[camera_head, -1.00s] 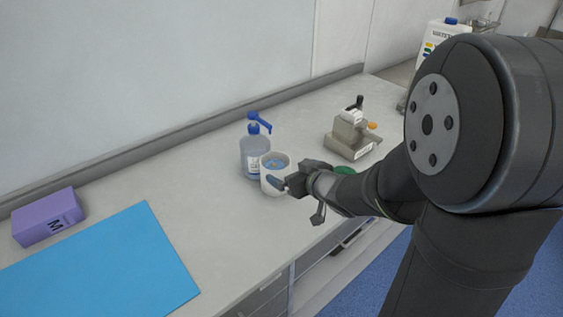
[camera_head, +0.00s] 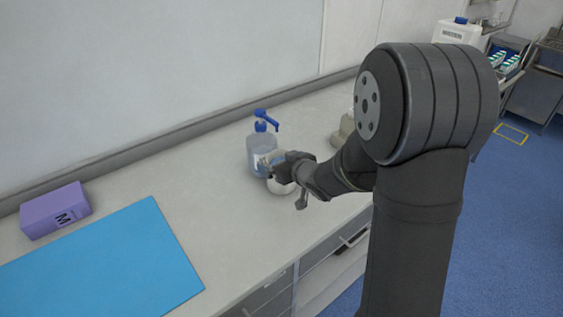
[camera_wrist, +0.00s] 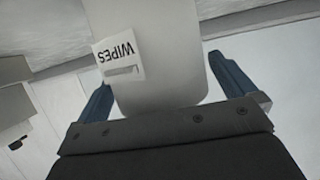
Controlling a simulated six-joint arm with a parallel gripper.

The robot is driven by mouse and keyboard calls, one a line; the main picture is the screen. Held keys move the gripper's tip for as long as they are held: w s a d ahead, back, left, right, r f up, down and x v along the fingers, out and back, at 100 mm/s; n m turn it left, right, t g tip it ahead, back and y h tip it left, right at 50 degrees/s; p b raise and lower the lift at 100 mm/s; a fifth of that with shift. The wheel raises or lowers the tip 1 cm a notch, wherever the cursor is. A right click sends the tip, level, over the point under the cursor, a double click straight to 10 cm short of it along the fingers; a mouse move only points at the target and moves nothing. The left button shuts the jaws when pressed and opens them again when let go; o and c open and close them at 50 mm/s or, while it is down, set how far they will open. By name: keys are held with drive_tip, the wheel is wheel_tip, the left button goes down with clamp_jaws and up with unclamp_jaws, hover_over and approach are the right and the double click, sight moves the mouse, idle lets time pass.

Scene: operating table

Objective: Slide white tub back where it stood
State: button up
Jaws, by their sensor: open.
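The white tub (camera_head: 281,188) stands on the grey counter, close in front of the blue-pumped bottle. My gripper (camera_head: 273,168) hides its upper part in the head view. In the wrist view the tub (camera_wrist: 165,60) fills the middle and bears a "WIPES" label. My gripper (camera_wrist: 160,75) is open there, with one blue finger on each side of the tub. A gap shows beside the right finger; the left finger is close to the tub, and I cannot tell whether it touches.
The clear bottle with a blue pump (camera_head: 262,152) stands right behind the tub. A beige device (camera_head: 346,130) is partly hidden by my arm. A purple box (camera_head: 55,210) and a blue mat (camera_head: 105,262) lie at the left. The counter (camera_head: 225,220) between mat and tub is clear.

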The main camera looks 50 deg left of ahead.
drive_tip(key=c, duration=1.3)
drive_tip(key=shift+d, duration=5.3)
drive_tip(key=o, duration=1.3)
drive_tip(key=v, duration=1.7)
drive_tip(key=shift+d, duration=0.2)
drive_tip(key=shift+s+r, duration=0.1)
